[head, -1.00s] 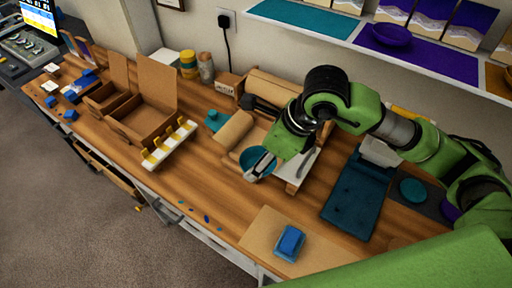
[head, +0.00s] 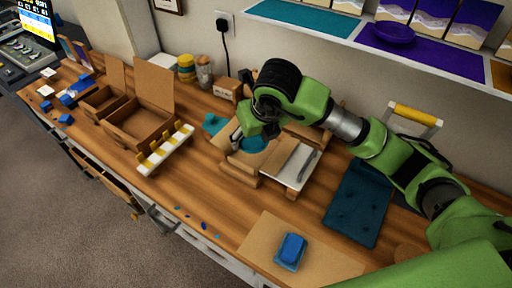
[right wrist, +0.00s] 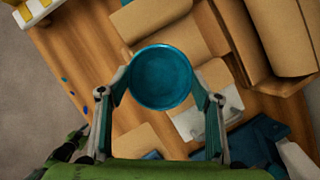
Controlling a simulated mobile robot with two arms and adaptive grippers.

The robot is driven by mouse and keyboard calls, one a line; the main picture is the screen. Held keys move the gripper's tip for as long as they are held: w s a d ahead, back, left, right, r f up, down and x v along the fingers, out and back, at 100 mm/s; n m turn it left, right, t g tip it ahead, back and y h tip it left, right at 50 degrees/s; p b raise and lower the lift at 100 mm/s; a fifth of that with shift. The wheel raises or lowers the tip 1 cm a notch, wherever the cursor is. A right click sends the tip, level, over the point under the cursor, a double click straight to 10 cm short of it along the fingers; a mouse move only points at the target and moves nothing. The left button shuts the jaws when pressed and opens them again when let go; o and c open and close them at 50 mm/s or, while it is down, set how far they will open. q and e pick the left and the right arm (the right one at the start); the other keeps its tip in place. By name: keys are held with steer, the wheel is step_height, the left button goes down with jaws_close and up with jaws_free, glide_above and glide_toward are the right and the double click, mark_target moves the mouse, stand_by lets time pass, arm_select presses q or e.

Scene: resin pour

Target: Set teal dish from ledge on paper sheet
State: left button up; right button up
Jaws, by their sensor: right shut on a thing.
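My right gripper (head: 243,138) is shut on the round teal dish (head: 253,145), held level across its rim. In the right wrist view the dish (right wrist: 160,77) sits between the two fingertips (right wrist: 160,88), empty inside. In the head view the arm partly covers the dish. My left gripper is not in view.
A white board with a metal bar (head: 296,165) lies right of the dish. A dark teal mat (head: 358,203) is farther right. A tan board (head: 255,240) with a blue block (head: 291,247) is at the front. Cardboard boxes (head: 140,120) and a white-yellow rack (head: 163,150) stand left.

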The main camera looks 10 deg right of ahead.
mark_target(256, 137)
steer(key=w+f+b, duration=0.1)
steer(key=f, duration=0.1)
steer(key=w+d+f+b, duration=0.1)
steer(key=w+f, duration=0.1)
steer(key=w+f+b, duration=0.1)
steer(key=w+f, duration=0.1)
steer(key=shift+d, duration=0.35)
steer(key=shift+w+f+b, duration=0.15)
steer(key=shift+f+b, duration=0.35)
steer(key=shift+f, duration=0.35)
steer(key=shift+w+f+b, duration=0.1)
steer(key=shift+f+b, duration=0.4)
steer(key=shift+f, duration=0.3)
steer(key=shift+f, duration=0.1)
steer(key=o, duration=1.2)
steer(key=p+v, duration=0.6)
steer(key=v, duration=0.5)
steer(key=shift+w+d+p, duration=0.1)
steer(key=shift+p, duration=0.25)
steer(key=shift+s+r, duration=0.3)
steer(key=shift+r, duration=0.35)
